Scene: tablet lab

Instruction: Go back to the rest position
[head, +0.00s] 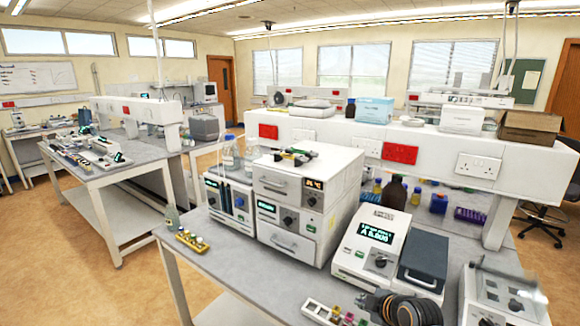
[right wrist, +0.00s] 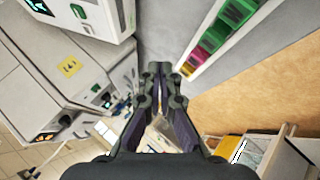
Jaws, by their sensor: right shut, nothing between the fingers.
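My right gripper (head: 374,302) shows at the bottom of the head view, in front of the bench's near edge, just right of a white rack with coloured pieces (head: 335,315). In the right wrist view its two dark fingers (right wrist: 160,70) are together, with nothing between them. My left gripper is in neither view.
The grey bench (head: 205,240) carries a stacked white instrument (head: 300,205), a balance-like device with a green display (head: 372,235), and a small yellow rack (head: 192,241). Another white device (head: 500,290) stands at the right. Open floor (head: 110,290) lies at the left.

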